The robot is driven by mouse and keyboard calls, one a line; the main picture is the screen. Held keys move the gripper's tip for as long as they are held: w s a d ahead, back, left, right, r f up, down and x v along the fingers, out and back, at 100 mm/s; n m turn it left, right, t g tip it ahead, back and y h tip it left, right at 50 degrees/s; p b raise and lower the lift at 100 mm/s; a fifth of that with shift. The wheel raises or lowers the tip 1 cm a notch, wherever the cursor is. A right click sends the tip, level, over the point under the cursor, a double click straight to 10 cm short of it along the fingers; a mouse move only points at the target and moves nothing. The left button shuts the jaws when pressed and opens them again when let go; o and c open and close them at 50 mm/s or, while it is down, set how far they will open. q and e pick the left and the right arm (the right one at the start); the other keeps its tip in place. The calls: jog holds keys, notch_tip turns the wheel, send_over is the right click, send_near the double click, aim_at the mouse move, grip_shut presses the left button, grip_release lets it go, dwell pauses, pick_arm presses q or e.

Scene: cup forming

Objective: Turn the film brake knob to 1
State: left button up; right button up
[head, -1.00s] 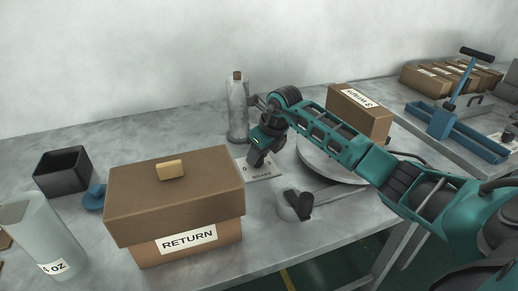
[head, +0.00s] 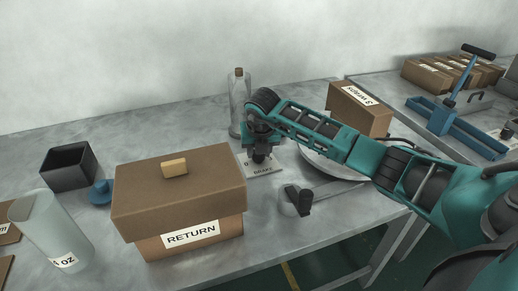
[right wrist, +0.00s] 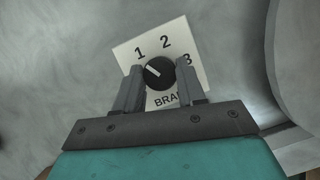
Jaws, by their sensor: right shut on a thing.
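The film brake knob (right wrist: 160,72) is round and black with a white pointer mark. It sits on a white plate (right wrist: 191,57) marked 1, 2, 3 and part of the word BRAKE. The pointer aims up and left in the right wrist view, a little to the left of the 1. My right gripper (right wrist: 161,75) is shut on the knob, one finger on each side. In the head view the right gripper (head: 260,155) points down over the brake plate (head: 267,169) and mostly hides the knob. The left gripper is not in view.
A RETURN box (head: 180,195) stands to the left of the plate, and a clear corked bottle (head: 239,105) behind it. A round disc (head: 325,165) and a brown carton (head: 360,110) are to the right.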

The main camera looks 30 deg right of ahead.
dwell(0.3)
jog(key=o, duration=1)
jog(key=shift+o, duration=0.2)
jog(key=v, duration=1.3)
jog(key=shift+p, duration=0.4)
jog(key=shift+a, duration=0.1)
